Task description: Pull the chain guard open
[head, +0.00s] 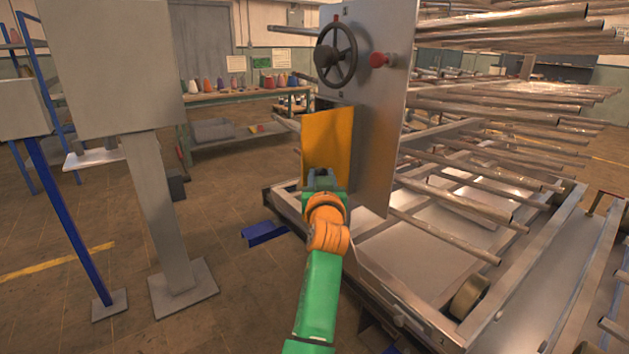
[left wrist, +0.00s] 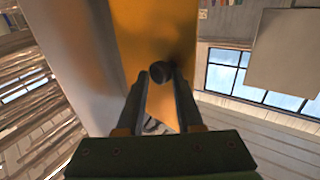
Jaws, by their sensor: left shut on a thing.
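The chain guard (head: 326,135) is an orange-yellow plate on the side of the upright grey metal panel (head: 378,130). It stands out at an angle from the panel. In the left wrist view the guard (left wrist: 155,35) fills the upper middle, with the grey panel (left wrist: 85,50) to its left. A small dark round knob (left wrist: 159,71) is on the guard. My left gripper (head: 322,176) is at the guard's lower part and shut on the knob, its fingers (left wrist: 160,82) on either side of it. The gripper hides the knob in the head view. My right gripper is not in view.
A dark handwheel (head: 336,55) and a red knob (head: 380,60) are on the panel above the guard. A rack of metal tubes (head: 500,110) lies to the right. A grey cabinet on a post (head: 155,210) stands left, with open floor between.

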